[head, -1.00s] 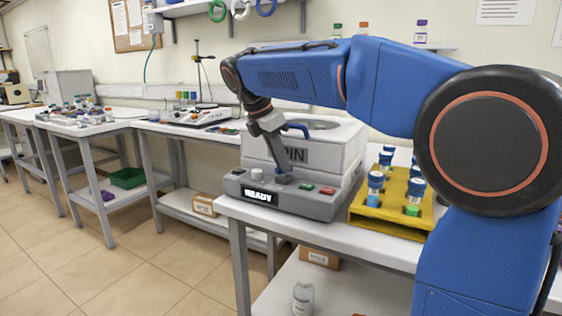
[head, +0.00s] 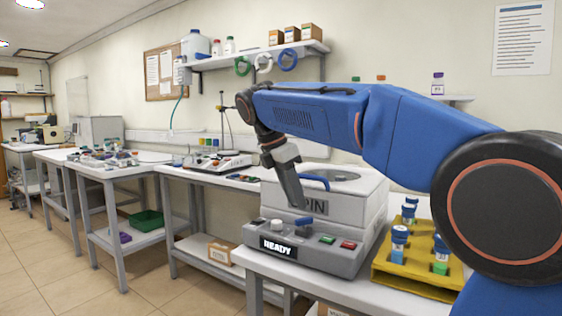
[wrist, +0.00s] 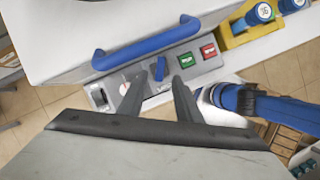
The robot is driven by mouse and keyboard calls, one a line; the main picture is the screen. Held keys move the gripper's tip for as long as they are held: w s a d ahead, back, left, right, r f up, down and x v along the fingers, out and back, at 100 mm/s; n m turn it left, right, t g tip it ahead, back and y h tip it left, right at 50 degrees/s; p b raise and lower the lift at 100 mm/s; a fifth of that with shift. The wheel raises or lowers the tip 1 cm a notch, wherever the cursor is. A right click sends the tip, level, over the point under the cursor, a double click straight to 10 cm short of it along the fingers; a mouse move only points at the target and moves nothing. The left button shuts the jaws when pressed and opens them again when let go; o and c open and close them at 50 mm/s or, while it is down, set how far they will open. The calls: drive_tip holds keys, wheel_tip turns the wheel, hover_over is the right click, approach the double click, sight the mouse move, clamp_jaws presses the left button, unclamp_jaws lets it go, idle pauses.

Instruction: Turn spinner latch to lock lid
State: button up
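The spinner (head: 345,212) is a grey box with a round recess on top and a READY display on its front. Its lid looks down, with a blue bar handle (head: 312,181) that also shows in the wrist view (wrist: 145,44). The small blue latch (head: 304,221) sits on the front panel beside the green and red buttons. In the wrist view the latch (wrist: 160,69) shows between my two fingertips. My gripper (head: 297,204) is open and points down, its tips a little above the latch and apart from it. Whether the latch is engaged is not clear.
A yellow rack (head: 400,275) with blue-capped tubes stands right of the spinner. A white knob (head: 277,228) is left of the latch. A white bench (head: 290,272) carries the spinner. Other benches stand to the left, with clear floor before them.

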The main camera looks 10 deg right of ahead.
drive_tip(key=v, duration=1.2)
drive_tip(key=shift+f, duration=0.1)
